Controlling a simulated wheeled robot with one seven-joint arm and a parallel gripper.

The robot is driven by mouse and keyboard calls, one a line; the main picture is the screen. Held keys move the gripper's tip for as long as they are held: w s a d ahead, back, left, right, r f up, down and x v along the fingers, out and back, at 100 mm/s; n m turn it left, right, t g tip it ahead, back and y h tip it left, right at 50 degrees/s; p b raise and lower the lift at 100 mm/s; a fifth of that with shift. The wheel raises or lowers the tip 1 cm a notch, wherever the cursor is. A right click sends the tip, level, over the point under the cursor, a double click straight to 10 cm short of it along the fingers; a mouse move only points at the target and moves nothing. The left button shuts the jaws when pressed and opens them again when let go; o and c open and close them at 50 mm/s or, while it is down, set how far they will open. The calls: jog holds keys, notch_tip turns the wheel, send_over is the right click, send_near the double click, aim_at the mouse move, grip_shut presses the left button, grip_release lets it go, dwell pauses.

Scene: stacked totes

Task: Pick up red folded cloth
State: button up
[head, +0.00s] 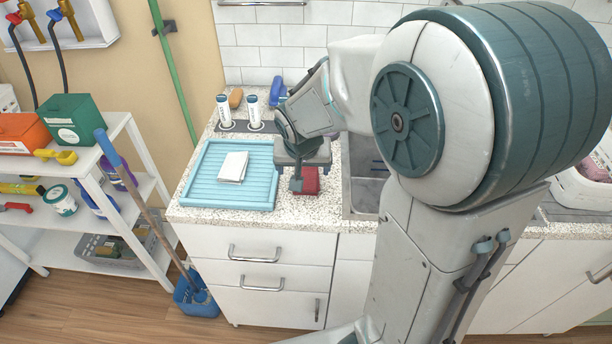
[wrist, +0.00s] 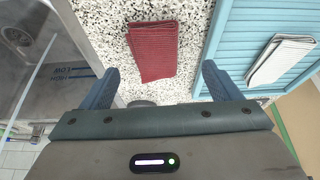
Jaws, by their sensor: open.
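The red folded cloth (head: 309,181) lies flat on the speckled counter between the blue tray and the sink. In the wrist view the cloth (wrist: 153,51) lies ahead of my gripper, in line with the gap between the fingers. My gripper (wrist: 158,82) is open and empty, with one blue finger to each side of that gap. In the head view my gripper (head: 297,185) is above the counter beside the cloth and hides part of it. I cannot tell the exact height of the fingertips above the counter.
A blue ribbed tray (head: 200,187) holding a white folded cloth (head: 233,167) is left of the red cloth. The sink (head: 366,190) is to its right. White bottles (head: 254,111) stand behind. Bare counter (head: 270,217) lies along the front edge.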

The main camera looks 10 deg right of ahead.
aim_at(307, 174)
jog(key=shift+w+d+p+x, duration=0.1)
jog(key=shift+d+p+x, duration=0.15)
jog(key=shift+x, duration=1.1)
jog(key=shift+w+d+p+x, duration=0.1)
jog(key=shift+d+p+x, duration=0.1)
jog(key=shift+x, duration=1.2)
jog(key=shift+r, duration=0.15)
jog(key=c, duration=1.1)
